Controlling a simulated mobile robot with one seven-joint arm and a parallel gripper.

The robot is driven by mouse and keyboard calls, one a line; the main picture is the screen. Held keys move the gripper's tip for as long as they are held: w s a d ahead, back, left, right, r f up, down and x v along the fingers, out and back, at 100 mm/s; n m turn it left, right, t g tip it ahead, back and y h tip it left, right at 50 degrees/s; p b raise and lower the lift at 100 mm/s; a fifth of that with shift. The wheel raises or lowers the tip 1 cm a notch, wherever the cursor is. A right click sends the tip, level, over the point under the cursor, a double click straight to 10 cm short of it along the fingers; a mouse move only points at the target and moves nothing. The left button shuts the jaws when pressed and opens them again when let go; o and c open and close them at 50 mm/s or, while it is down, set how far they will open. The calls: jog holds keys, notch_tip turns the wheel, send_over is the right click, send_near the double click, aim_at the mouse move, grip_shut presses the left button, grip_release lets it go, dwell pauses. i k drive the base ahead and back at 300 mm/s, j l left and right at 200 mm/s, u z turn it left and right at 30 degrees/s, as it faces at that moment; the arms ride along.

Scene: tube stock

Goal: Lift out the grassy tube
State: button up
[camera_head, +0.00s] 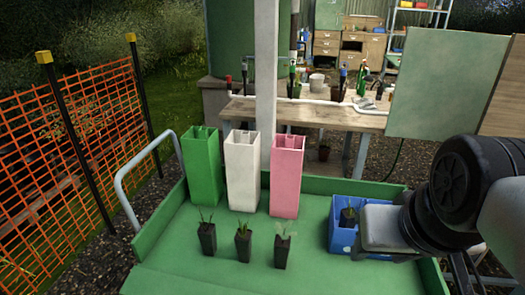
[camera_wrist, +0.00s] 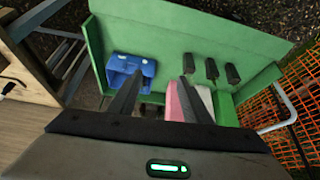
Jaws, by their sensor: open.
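Three narrow black tubes with small plants stand in a row on the green tray: a left one (camera_head: 207,238) with thin upright leaves, a middle one (camera_head: 243,245) and a right one (camera_head: 281,251) with paler leaves. Another dark tube (camera_head: 348,219) with a green shoot stands in the blue crate (camera_head: 342,243) at the tray's right. I cannot tell for certain which is the grassy one. My gripper (camera_wrist: 160,76) is open and empty in the wrist view, its fingers apart, with the blue crate (camera_wrist: 148,68) beyond the left finger. In the head view my arm's end partly covers the crate; the fingertips are hidden there.
Tall square tubes, green (camera_head: 201,168), white (camera_head: 242,172) and pink (camera_head: 287,178), stand behind the row. The green tray (camera_head: 180,260) has a raised rim and bare room at the front. An orange mesh fence (camera_head: 70,150) is left; a wooden bench (camera_head: 310,115) is behind.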

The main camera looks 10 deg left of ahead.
aim_at(243, 238)
jog(key=u, duration=0.85)
jog(key=j, duration=0.1)
